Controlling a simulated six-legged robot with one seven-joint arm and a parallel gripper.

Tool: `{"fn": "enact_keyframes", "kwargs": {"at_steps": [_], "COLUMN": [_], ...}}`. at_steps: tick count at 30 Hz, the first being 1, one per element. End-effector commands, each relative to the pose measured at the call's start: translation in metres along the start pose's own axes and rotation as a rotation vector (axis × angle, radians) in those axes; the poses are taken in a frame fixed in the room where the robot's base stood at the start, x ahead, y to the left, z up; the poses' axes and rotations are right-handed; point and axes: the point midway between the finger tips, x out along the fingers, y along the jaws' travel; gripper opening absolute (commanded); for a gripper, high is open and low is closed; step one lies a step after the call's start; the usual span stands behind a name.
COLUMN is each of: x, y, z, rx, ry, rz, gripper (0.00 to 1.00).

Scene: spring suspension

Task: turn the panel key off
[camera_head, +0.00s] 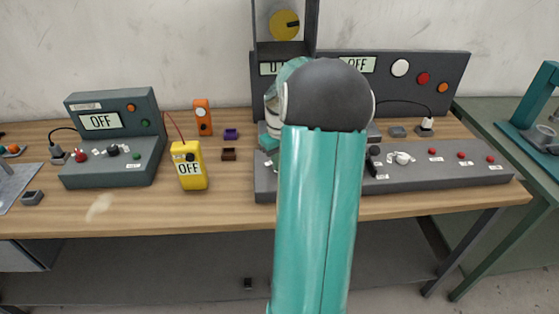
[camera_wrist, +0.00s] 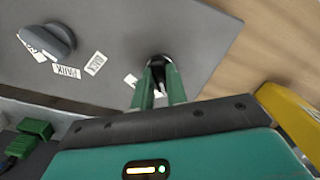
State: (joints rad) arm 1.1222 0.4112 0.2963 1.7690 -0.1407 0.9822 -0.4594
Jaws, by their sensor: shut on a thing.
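The grey panel (camera_head: 425,180) stands on the workbench, with a sloped front and an upright back. In the wrist view its grey face (camera_wrist: 205,35) fills the upper part. My gripper (camera_wrist: 160,76) has its two green fingers close together on a small dark key (camera_wrist: 157,60) at the panel face. The key's exact turn angle cannot be told, as the fingers cover much of it. A label beside it is partly hidden.
A dark knob (camera_wrist: 47,41) with labels sits left of my gripper in the wrist view. An orange device (camera_head: 202,117) is behind. A gauge stand (camera_head: 285,45) rises behind my arm.

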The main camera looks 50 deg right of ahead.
Motion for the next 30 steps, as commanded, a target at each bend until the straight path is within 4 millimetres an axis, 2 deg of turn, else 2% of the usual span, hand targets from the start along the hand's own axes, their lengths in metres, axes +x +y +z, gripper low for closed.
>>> {"fn": "enact_keyframes", "kwargs": {"at_steps": [1, 3, 4, 12, 16, 20, 30], "x": [-0.001, -0.001, 0.0, -0.001, -0.009, -0.03, -0.104], "y": [0.0, 0.0, 0.0, 0.0, 0.0, 0.0, 0.0], "z": [-0.001, -0.001, -0.001, 0.0, -0.001, -0.001, -0.001], "rx": [-0.002, -0.001, -0.001, 0.0, 0.0, -0.001, -0.001], "ry": [0.003, 0.003, 0.003, 0.001, 0.003, 0.004, 0.005], "rz": [0.002, 0.002, 0.002, 0.001, 0.003, 0.004, 0.004], "gripper": [0.2, 0.34, 0.36, 0.36, 0.36, 0.36, 0.36]}}
